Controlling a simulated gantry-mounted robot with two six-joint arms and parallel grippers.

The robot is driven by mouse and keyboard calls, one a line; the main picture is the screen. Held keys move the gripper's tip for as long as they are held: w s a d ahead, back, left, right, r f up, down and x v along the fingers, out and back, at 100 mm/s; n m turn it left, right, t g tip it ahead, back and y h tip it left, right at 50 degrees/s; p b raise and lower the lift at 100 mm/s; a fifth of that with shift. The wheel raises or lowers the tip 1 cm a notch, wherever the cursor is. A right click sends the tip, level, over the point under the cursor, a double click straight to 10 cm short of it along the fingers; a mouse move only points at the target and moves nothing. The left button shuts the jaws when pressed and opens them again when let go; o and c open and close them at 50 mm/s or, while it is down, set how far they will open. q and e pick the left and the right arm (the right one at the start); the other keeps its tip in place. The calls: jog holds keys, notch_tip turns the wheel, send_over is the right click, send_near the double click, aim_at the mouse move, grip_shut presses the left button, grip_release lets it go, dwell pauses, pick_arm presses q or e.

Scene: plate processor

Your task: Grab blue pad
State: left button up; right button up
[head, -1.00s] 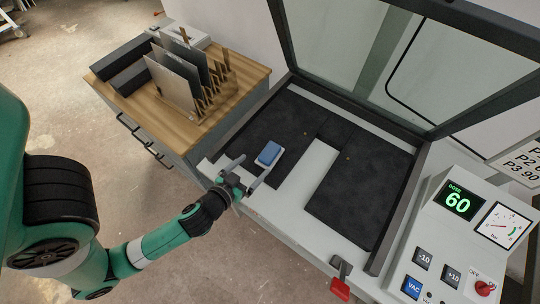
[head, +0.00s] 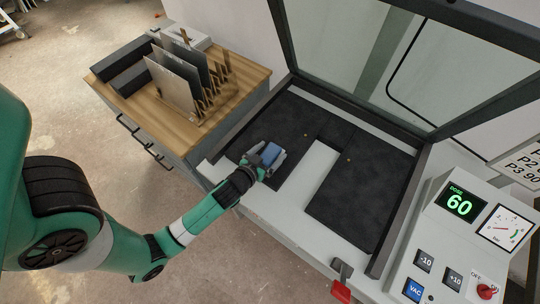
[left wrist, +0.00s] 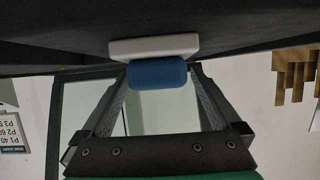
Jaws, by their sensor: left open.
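The blue pad (head: 270,153) lies on the dark bed of the plate processor, near its left front corner. In the left wrist view the blue pad (left wrist: 158,73) has a white base (left wrist: 154,47) and sits in the middle, between the finger ends. My left gripper (head: 266,158) is open, with its fingers on either side of the pad. In the left wrist view the fingers show spread (left wrist: 160,85); I cannot tell whether they touch the pad. My right gripper is not in view.
The processor's glass lid (head: 350,50) stands raised behind the bed. A control panel (head: 455,240) and a red-ended latch (head: 341,285) are at the right front. A wooden-topped cabinet (head: 180,128) with a plate rack stands at left.

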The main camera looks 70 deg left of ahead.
aim_at(271, 155)
pick_arm(q)
jog(key=c, duration=1.5)
jog(key=shift+r, duration=0.15)
jog(key=shift+r, duration=0.2)
jog(key=r+p, duration=0.1)
jog(key=d+r+p, duration=0.1)
jog(key=r, duration=0.1)
jog(key=shift+r, duration=0.3)
jog(key=d+r+p, duration=0.8)
jog(key=d+p, duration=0.5)
jog(key=p, duration=0.3)
jog(key=shift+w+r+p, duration=0.25)
jog(key=shift+r+p, duration=0.15)
